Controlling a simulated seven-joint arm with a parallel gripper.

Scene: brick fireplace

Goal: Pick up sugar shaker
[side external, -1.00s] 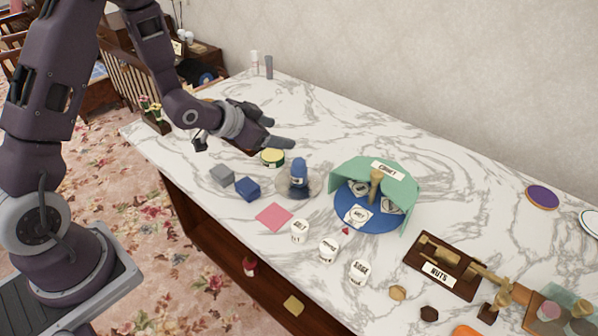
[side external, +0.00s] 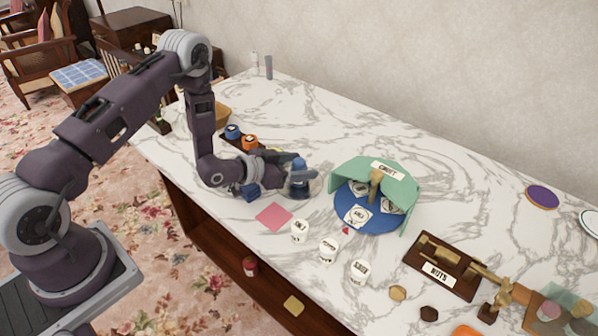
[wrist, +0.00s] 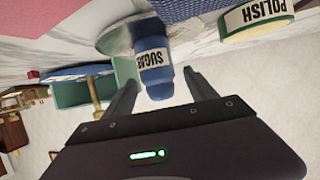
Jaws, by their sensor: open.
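The sugar shaker (side external: 299,186) is a blue, upright container standing on a pale round coaster (side external: 314,186) on the marble counter. In the wrist view the shaker (wrist: 154,62) shows a label reading SUGAR, upside down in the picture. My gripper (wrist: 161,80) is open, one finger to each side of the shaker's top end in that view. In the side view my gripper (side external: 303,168) is low at the shaker and partly covers it. I cannot tell whether the fingers touch it.
A green-backed cruet stand (side external: 402,172) with a blue base is right of the shaker. A dark blue block (side external: 251,192) and POLISH tin (wrist: 256,17) are close by. A pink square (side external: 273,216) and white labelled pots (side external: 300,231) lie in front.

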